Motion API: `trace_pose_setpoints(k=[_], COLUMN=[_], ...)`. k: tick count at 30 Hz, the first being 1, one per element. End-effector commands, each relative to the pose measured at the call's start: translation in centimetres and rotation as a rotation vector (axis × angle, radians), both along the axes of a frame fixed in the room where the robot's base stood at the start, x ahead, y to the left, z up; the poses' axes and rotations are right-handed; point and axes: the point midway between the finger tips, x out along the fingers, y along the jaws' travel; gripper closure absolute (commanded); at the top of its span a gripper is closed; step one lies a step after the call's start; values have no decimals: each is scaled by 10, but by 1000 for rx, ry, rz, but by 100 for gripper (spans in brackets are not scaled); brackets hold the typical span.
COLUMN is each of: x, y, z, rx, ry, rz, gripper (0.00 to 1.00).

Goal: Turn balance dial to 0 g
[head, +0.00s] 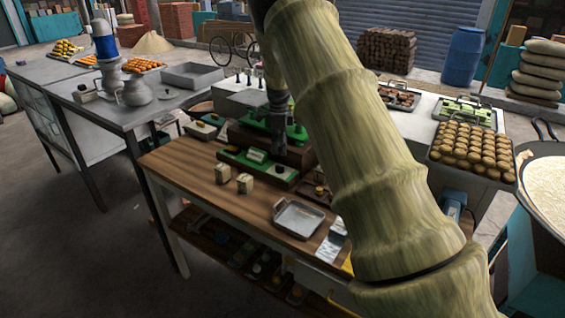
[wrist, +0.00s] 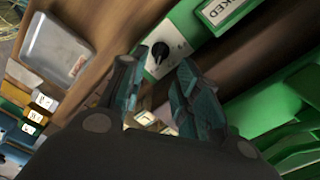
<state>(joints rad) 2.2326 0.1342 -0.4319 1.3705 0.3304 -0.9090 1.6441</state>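The balance is a long green device (head: 257,166) on the wooden table. Its dial is a small black knob (wrist: 160,52) on a pale plate with marks around it, set in the green front. The dial also shows as a small dark spot in the head view (head: 280,169). My gripper (wrist: 161,64) is open, with its two dark fingers apart and the dial visible between and beyond their tips. I cannot tell whether a finger touches it. In the head view my gripper (head: 279,147) points down just above the dial. The dial's marks are too small to read.
More green equipment (wrist: 275,110) stands at the right in the wrist view.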

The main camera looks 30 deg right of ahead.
Motion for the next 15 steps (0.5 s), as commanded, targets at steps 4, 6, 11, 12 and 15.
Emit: trace_pose_setpoints(k=[4, 6, 11, 12, 15], x=[-1, -1, -1, 0, 0], y=[-1, -1, 0, 0, 0], z=[-24, -35, -57, -61, -70], rx=[1, 1, 1, 1, 1], ry=[3, 3, 1, 1, 1], rz=[-1, -1, 0, 1, 1], gripper=[68, 68, 68, 68, 68])
